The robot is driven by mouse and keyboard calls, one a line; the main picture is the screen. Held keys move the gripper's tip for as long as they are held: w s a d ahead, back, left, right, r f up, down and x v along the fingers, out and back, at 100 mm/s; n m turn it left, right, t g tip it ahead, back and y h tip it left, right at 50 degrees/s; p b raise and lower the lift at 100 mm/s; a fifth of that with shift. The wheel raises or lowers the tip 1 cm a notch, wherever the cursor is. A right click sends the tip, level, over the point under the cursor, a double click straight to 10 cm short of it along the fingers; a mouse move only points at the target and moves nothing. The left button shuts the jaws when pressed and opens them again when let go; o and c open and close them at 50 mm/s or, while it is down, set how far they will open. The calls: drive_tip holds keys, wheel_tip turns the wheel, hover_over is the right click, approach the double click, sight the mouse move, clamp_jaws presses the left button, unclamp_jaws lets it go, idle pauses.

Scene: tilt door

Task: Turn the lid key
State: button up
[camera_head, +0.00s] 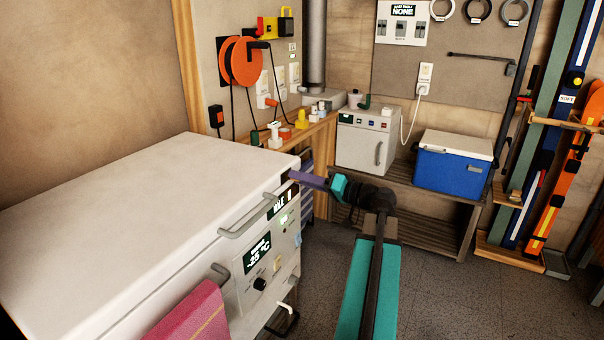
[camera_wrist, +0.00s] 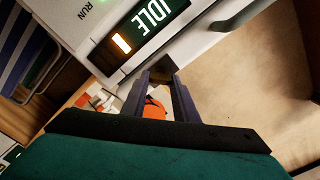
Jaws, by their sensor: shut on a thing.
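A white chest freezer (camera_head: 150,215) with its lid lowered stands at the left. My gripper (camera_head: 292,176) reaches the freezer's front near its upper right corner. In the wrist view my gripper (camera_wrist: 160,82) has its two fingers close together on a small dark piece (camera_wrist: 163,66) at the panel edge, which looks like the lid key. The fingers hide most of that piece, so its turn angle cannot be told. A display reading IDLE (camera_wrist: 150,35) with an orange bar is beside it; this display also shows in the head view (camera_head: 279,206).
The freezer front carries a grey lid handle (camera_head: 250,213), a -25 °C display (camera_head: 257,252) and a hanging red towel (camera_head: 190,315). A blue cooler (camera_head: 455,168) and a white box appliance (camera_head: 365,143) sit on a low bench behind.

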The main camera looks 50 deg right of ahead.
drive_tip(key=m+p, duration=0.3)
drive_tip(key=m, duration=0.1)
drive_tip(key=shift+d+r+m, duration=0.1)
drive_tip(key=shift+r+m, duration=0.05)
drive_tip(key=shift+m, duration=0.25)
drive_tip(key=shift+f+m+p, duration=0.2)
drive_tip(key=shift+m+p, duration=1.5)
drive_tip(key=shift+m, duration=0.2)
drive_tip(key=o, duration=1.1)
drive_tip(key=shift+c, duration=0.2)
drive_tip(key=shift+s, duration=0.15)
drive_tip(key=v, duration=1.3)
drive_tip(key=shift+s, duration=0.3)
drive_tip(key=shift+f, duration=0.1)
